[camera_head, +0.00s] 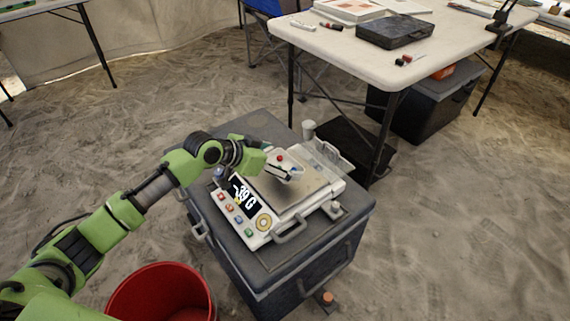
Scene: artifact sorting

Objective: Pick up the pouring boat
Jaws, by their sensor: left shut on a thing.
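The pouring boat (291,161) is a small, pale, shallow piece above the scale's pan. A small red spot shows at it; I cannot tell whether that is something lying in it. My left gripper (281,171) reaches in from the left and is shut on the boat. The boat seems to be just above the pan (305,190), but the exact gap is hard to tell. The gripper hides part of the boat and pan. The scale's display (243,196) reads "-39 G". My right gripper is not in view.
The white scale (259,236) with coloured buttons sits on a dark grey case (247,264). A red bucket (205,291) stands on the sandy ground at lower left. A white table (350,58) with a black case (394,31) stands behind. The ground at right is mostly clear.

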